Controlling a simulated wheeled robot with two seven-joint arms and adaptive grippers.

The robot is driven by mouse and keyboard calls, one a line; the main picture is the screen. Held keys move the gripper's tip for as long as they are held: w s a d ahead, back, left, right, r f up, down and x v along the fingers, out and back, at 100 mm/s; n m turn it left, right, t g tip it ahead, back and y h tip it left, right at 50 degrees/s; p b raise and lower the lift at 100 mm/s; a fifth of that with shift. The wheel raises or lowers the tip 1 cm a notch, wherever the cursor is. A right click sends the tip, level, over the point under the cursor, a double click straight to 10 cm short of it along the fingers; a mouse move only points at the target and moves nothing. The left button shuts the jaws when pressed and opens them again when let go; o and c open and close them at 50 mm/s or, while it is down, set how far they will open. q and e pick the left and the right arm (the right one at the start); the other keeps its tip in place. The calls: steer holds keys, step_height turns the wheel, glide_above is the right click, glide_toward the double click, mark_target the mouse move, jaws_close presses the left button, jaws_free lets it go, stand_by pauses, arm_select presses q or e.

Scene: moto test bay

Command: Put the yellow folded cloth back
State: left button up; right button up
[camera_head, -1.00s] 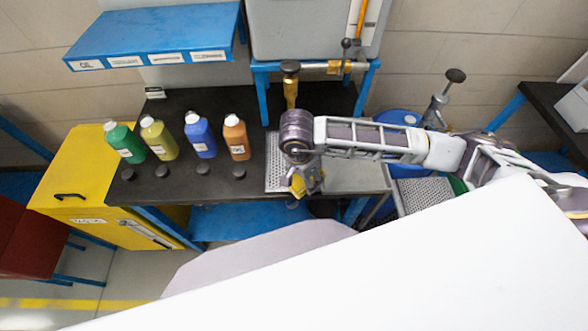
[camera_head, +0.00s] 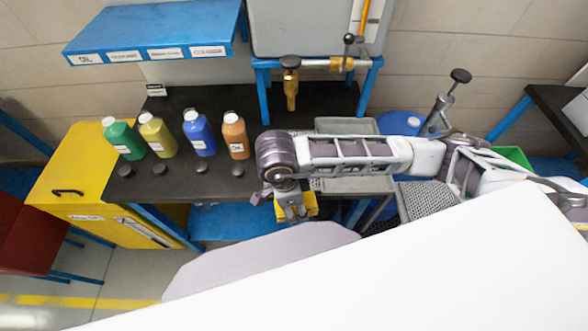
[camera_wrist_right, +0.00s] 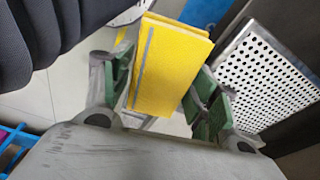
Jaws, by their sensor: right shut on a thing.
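The yellow folded cloth (camera_wrist_right: 172,68) is held between the green-padded fingers of my right gripper (camera_wrist_right: 165,92) in the wrist view. In the head view, the cloth (camera_head: 308,206) shows as a yellow patch by my right gripper (camera_head: 292,210), in front of the bench's front edge. The gripper is shut on the cloth and partly hides it. My left gripper is not in view.
On the black bench (camera_head: 185,182) stand green (camera_head: 122,139), yellow (camera_head: 157,136), blue (camera_head: 199,134) and orange (camera_head: 235,136) bottles, with black caps before them. A perforated metal plate (camera_wrist_right: 268,75) lies right of the cloth in the wrist view. A blue drum (camera_head: 400,122) stands right of the bench.

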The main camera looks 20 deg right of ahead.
steer(key=shift+s+a+r+m+b, duration=0.15)
steer(key=shift+s+a+m, duration=0.15)
steer(key=shift+s+m, duration=0.35)
steer(key=shift+s+a+f+m+b, duration=0.15)
steer(key=shift+s+a+m, duration=0.25)
steer(key=shift+s, duration=0.35)
steer(key=shift+d+r, duration=0.1)
steer(key=shift+d, duration=0.05)
steer(key=w+d+p, duration=0.1)
steer(key=w, duration=0.4)
steer(key=w+d+p, duration=0.2)
steer(key=w, duration=0.4)
steer(key=w+d+p, duration=0.1)
steer(key=w, duration=0.4)
steer(key=shift+w+d, duration=0.25)
steer(key=shift+d, duration=0.05)
steer(key=shift+w, duration=0.1)
steer(key=shift+w+d+p, duration=0.15)
steer(key=shift+w+p, duration=0.1)
steer(key=shift+p, duration=0.05)
steer(key=shift+f+p, duration=0.6)
steer(key=shift+f, duration=1.15)
steer(key=shift+f, duration=0.15)
